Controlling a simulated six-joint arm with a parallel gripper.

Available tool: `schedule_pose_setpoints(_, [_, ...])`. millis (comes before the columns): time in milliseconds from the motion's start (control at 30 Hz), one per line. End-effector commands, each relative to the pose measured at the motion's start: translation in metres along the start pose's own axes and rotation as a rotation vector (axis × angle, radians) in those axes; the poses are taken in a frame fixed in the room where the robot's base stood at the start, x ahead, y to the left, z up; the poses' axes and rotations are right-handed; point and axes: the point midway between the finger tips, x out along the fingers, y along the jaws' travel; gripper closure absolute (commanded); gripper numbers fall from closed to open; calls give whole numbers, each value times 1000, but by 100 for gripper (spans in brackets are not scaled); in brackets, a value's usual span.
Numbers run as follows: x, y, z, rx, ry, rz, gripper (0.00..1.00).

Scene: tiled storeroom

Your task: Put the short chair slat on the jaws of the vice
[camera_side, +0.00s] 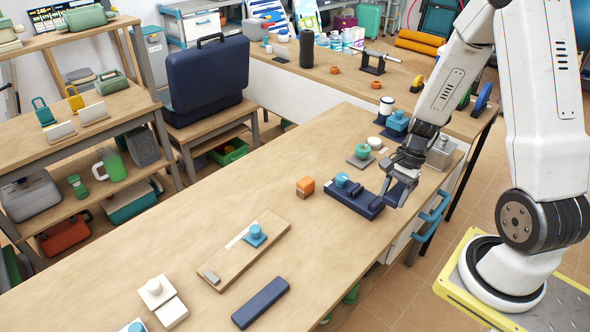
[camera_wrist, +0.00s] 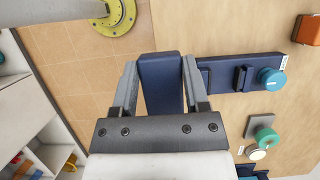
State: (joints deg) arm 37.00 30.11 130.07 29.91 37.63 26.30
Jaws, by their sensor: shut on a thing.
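My gripper (camera_side: 398,188) is shut on a short dark blue slat, which shows between both fingers in the wrist view (camera_wrist: 160,85). In the side view the fingers largely hide the slat. The vice (camera_side: 362,203) is a low dark blue body with a teal round knob, lying on the bench near its right edge. My gripper is at the vice's right end in the side view. In the wrist view the vice (camera_wrist: 222,76) lies to the right of the slat, with its upright jaw parts and knob farther right. Whether slat and vice touch, I cannot tell.
A longer dark blue bar (camera_side: 260,303) lies at the bench front. An orange block (camera_side: 305,187) stands left of the vice, and a green-knobbed piece (camera_side: 362,152) behind it. A wooden board (camera_side: 228,262) with a teal-knobbed piece lies mid-bench. Bare bench lies between them.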

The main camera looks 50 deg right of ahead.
Motion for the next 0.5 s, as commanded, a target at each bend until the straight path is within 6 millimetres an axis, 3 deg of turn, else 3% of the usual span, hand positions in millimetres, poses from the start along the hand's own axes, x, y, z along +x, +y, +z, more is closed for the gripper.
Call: schedule_pose_setpoints(500, [23, -67, -34, 1, -1, 2, 100])
